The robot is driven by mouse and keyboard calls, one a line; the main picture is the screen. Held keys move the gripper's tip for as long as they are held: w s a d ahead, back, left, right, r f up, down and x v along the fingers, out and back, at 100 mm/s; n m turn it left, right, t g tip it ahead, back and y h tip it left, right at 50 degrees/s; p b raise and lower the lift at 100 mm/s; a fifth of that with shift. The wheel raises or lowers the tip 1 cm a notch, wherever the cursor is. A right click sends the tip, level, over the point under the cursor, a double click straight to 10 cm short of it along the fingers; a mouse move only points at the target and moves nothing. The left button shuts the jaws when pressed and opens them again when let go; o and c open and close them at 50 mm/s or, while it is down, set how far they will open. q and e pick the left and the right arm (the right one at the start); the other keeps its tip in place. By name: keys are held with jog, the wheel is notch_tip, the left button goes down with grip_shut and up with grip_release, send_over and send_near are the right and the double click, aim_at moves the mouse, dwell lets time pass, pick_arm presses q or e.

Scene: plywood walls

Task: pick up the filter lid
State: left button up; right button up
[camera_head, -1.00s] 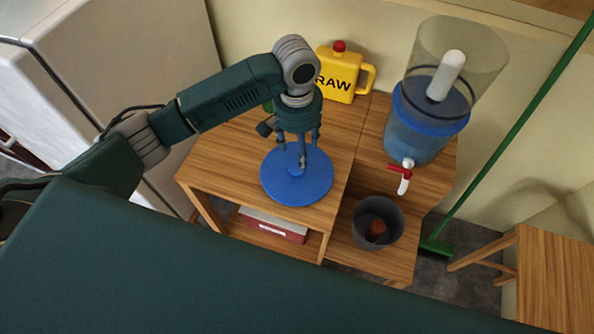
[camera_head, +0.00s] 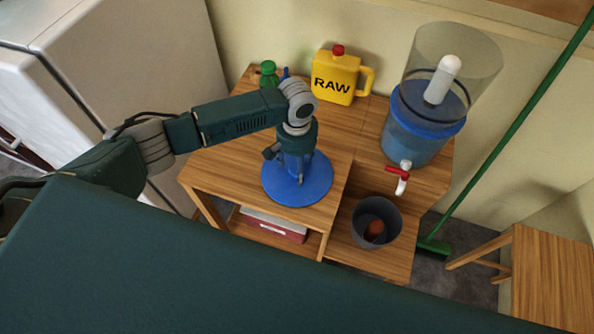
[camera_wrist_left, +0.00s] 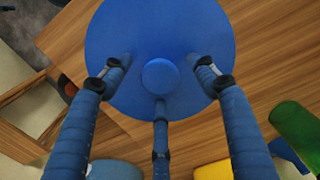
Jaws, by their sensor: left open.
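The filter lid (camera_head: 290,194) is a flat blue disc lying on the wooden table. In the left wrist view the lid (camera_wrist_left: 160,25) fills the upper middle, with a round blue knob (camera_wrist_left: 160,76) at its centre. My left gripper (camera_head: 297,178) is directly above the lid, pointing down. In the wrist view its three fingers (camera_wrist_left: 160,82) are spread around the knob, apart from it. I cannot tell whether the fingertips touch the disc. My right gripper is not in view.
A yellow RAW jug (camera_head: 337,80) and a green bottle (camera_head: 268,74) stand at the back of the table. The blue water filter (camera_head: 415,135), with a clear upper chamber and red tap, stands to the right. A grey bucket (camera_head: 357,222) holding something reddish-brown sits on the lower shelf.

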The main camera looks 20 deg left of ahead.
pick_arm(q)
jog(key=shift+f, duration=0.2)
jog(key=c, duration=1.5)
jog(key=shift+o, duration=0.2)
jog(key=shift+r, duration=0.15)
